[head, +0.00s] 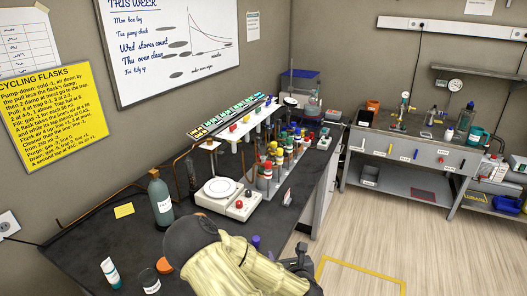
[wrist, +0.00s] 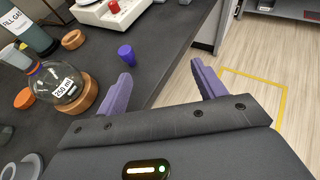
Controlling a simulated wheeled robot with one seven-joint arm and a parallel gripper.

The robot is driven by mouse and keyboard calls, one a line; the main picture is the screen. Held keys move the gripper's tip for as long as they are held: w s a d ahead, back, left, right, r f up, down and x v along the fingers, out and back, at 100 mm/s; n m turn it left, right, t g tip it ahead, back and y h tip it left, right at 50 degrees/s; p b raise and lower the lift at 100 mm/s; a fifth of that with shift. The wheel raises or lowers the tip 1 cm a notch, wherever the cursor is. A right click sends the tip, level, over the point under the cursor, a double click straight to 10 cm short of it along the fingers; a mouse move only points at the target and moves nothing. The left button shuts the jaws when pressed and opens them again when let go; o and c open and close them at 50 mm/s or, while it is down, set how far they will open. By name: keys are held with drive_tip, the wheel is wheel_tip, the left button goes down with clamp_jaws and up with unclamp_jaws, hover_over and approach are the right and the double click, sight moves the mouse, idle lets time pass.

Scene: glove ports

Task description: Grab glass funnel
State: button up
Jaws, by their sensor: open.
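I cannot make out a glass funnel for certain in either view. A pale grey ring-shaped piece (wrist: 30,166) is cut off at the lower left of the wrist view; I cannot tell what it is. A round glass flask (wrist: 58,84) labelled 250 ml sits on a cork ring (wrist: 84,98) on the dark bench, left of my gripper. My gripper (wrist: 160,72) is open and empty, its purple fingers over the bench's front edge. My arm hides part of the bench in the head view.
A gas bottle (head: 160,196), a white hotplate (head: 222,192) and racks of colourful-capped vials (head: 272,165) stand on the bench (head: 90,240). An orange cap (wrist: 25,98) lies left of the flask. The wood floor (head: 370,235) to the right is clear, with yellow tape.

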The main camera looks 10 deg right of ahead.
drive_tip(key=s+d+m+g+h, duration=0.1)
drive_tip(key=s+d+m+g, duration=0.15)
drive_tip(key=m, duration=0.75)
drive_tip(key=s+d+m+g+h, duration=0.2)
drive_tip(key=s+m+g, duration=0.1)
drive_tip(key=m, duration=0.7)
drive_tip(key=s+a+r+m+g+y, duration=0.1)
drive_tip(key=s+a+r+m+g, duration=0.1)
drive_tip(key=s+r+m, duration=0.3)
drive_tip(key=s+a+r+m+g+y, duration=0.1)
drive_tip(key=s+a+r+m+g, duration=0.1)
drive_tip(key=s+r+m, duration=0.3)
drive_tip(key=s+m+g, duration=0.1)
drive_tip(key=s+m, duration=0.2)
drive_tip(key=m, duration=0.3)
drive_tip(key=shift+a+r+y, duration=0.3)
drive_tip(key=shift+r, duration=0.1)
drive_tip(key=shift+c, duration=0.4)
